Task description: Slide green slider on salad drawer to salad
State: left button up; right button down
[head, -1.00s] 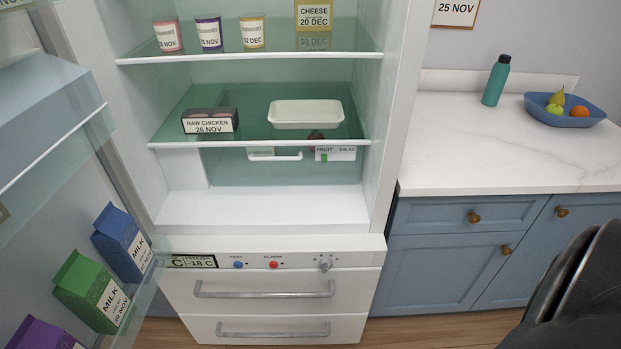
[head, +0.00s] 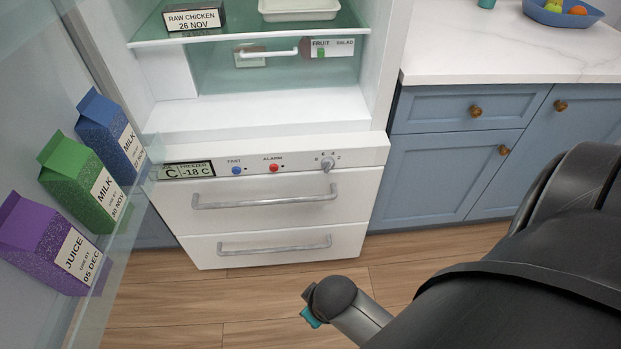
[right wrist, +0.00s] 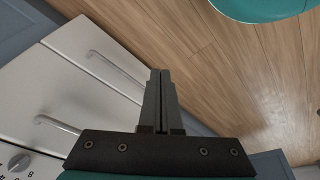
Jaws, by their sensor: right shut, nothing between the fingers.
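The green slider (head: 320,53) sits under the word FRUIT, at the left end of the white FRUIT–SALAD label strip (head: 345,47). The strip is on the salad drawer front (head: 278,76), below the lower glass shelf inside the open fridge. The drawer's white handle (head: 268,52) is left of the strip. In the right wrist view my right gripper (right wrist: 160,72) is shut and empty, with floor and the freezer drawer fronts behind it. In the head view my right arm comes in at the lower right, well below and away from the slider. My left gripper is not in view.
Freezer drawers (head: 265,199) with bar handles stand below, under a panel with a knob (head: 327,163) and buttons. The open fridge door with milk (head: 80,180) and juice (head: 48,244) cartons is at left. Blue cabinets (head: 450,165) stand at right. Floor in front is clear.

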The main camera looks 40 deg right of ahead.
pick_arm(q)
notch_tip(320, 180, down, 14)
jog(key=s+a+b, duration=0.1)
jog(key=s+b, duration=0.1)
jog(key=b, duration=0.2)
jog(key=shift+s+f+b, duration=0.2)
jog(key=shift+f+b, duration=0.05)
jog(key=shift+b, duration=0.15)
pick_arm(e)
jog(key=w+d+r+n+t+h, duration=0.2)
jog(key=w+d+r, duration=0.5)
jog(key=w, duration=0.5)
jog(key=w+d+r+n+t+h, duration=0.2)
jog(key=w+d+r+t+h, duration=0.2)
jog(key=w+r, duration=0.8)
jog(key=w+d+r+n+t+h, duration=0.3)
jog(key=w+d+r+h, duration=0.3)
jog(key=w+d+r, duration=0.4)
jog(key=shift+w+d+t+h, duration=0.4)
jog(key=shift+w+d, duration=0.7)
jog(key=shift+d, duration=0.15)
